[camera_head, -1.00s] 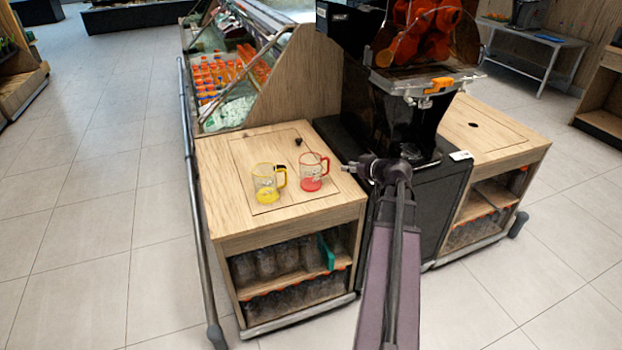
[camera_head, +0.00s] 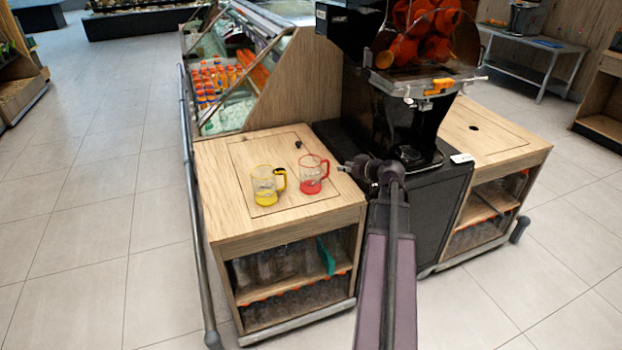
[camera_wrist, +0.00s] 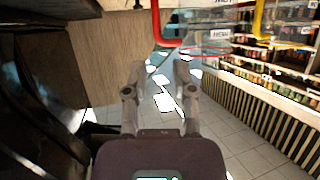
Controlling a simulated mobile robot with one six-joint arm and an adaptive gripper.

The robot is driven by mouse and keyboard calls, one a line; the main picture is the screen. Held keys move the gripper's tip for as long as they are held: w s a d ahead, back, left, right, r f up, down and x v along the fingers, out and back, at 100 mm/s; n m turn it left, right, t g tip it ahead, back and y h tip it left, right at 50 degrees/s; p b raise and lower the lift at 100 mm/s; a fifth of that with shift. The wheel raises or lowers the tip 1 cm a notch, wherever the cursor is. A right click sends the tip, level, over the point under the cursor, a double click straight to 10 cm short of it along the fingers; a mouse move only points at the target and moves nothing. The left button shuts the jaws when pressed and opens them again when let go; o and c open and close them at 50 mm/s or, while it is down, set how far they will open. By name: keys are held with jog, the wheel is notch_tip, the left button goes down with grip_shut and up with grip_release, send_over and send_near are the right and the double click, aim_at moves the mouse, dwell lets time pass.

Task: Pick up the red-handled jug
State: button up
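The red-handled jug (camera_head: 311,178) is clear with a red rim and base. It stands upright on the wooden counter top (camera_head: 228,212), its handle on the right side, facing my arm. My gripper (camera_head: 343,168) is just right of that handle and looks apart from it. In the wrist view my gripper (camera_wrist: 160,70) has its two fingers spread with nothing between them. The red handle (camera_wrist: 160,30) shows at the top of that view, beyond the fingertips; most of the jug is cut off there.
A yellow-handled jug (camera_head: 264,187) stands close left of the red one; its handle (camera_wrist: 260,22) also shows in the wrist view. The black juicer (camera_head: 405,125) rises just right of the counter. A metal rail (camera_head: 190,170) runs along the counter's left side.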

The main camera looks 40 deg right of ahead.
aim_at(329, 164)
jog(key=shift+b+x, duration=0.55)
jog(key=shift+x, duration=1.5)
jog(key=shift+f, duration=0.1)
jog(key=shift+b+x, duration=1.05)
jog(key=shift+x, duration=1.6)
jog(key=shift+d, duration=0.15)
grip_shut()
